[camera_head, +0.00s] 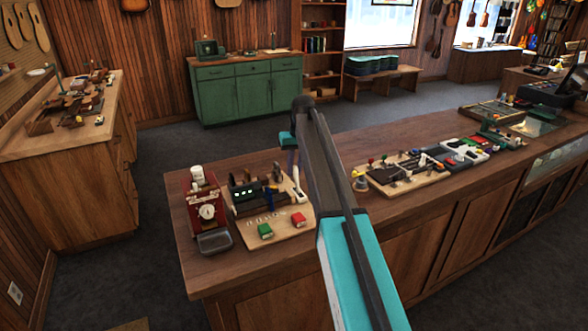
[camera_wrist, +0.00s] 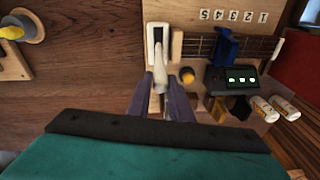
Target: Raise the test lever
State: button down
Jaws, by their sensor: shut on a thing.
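The test lever (camera_wrist: 158,73) is a pale white handle rising from a white slotted plate (camera_wrist: 150,36) on the wooden test board. In the wrist view my gripper (camera_wrist: 161,88) has its purple fingers on both sides of the handle, shut on it. In the head view the lever (camera_head: 297,182) stands at the right part of the board (camera_head: 283,228), and my gripper (camera_head: 291,158) is beside its upper part. My arm hides some of the board's right edge there.
Bare counter (camera_wrist: 75,90) lies on the lever's other side.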

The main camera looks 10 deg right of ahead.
jog(key=shift+s+a+f, duration=0.15)
jog(key=shift+a+f, duration=0.1)
jog(key=shift+f, duration=0.15)
jog(key=c, duration=1.9)
grip_release()
jog(key=shift+o, duration=1.3)
jog(key=shift+w, duration=0.2)
jog(key=shift+d+r, duration=0.1)
jog(key=shift+r, duration=0.05)
jog(key=shift+d+r+p, duration=0.1)
jog(key=shift+r+p, duration=0.4)
jog(key=shift+r, duration=0.4)
notch_tip(320, 180, up, 12)
jog(key=s+d+p, duration=0.1)
jog(key=p, duration=0.4)
jog(key=shift+s+p, duration=0.3)
jog(key=shift+p, duration=0.05)
jog(key=shift+f, duration=0.15)
